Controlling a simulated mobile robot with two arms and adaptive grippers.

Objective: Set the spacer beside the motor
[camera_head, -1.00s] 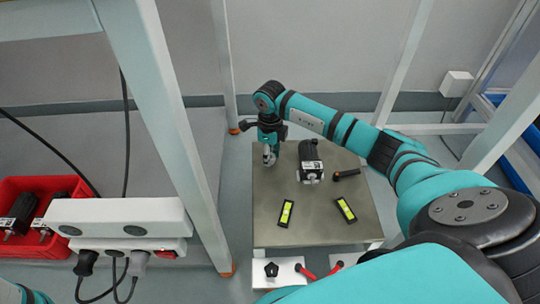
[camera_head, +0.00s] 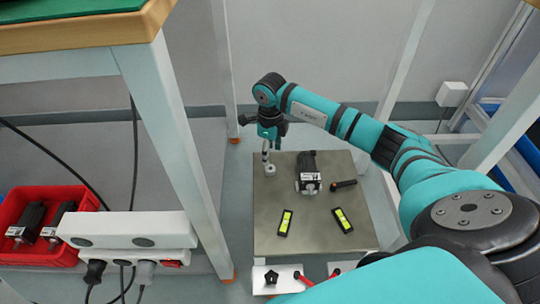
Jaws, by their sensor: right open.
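The motor (camera_head: 307,173), a black body with a silver front face, lies on the small metal-topped table (camera_head: 310,235). The spacer (camera_head: 270,170), a small light grey ring-like piece, sits on the table to the left of the motor, with a gap between them. My right gripper (camera_head: 266,155) points down just above and slightly left of the spacer. It is open and looks empty; its fingers are small in the picture. My left gripper is not in view.
Two yellow-green levels (camera_head: 285,223) (camera_head: 343,220) lie at the front of the table, and a black-handled tool (camera_head: 344,184) lies right of the motor. A red bin (camera_head: 38,252) with motors stands at the left, beside a white power strip (camera_head: 130,230). The table's middle front is clear.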

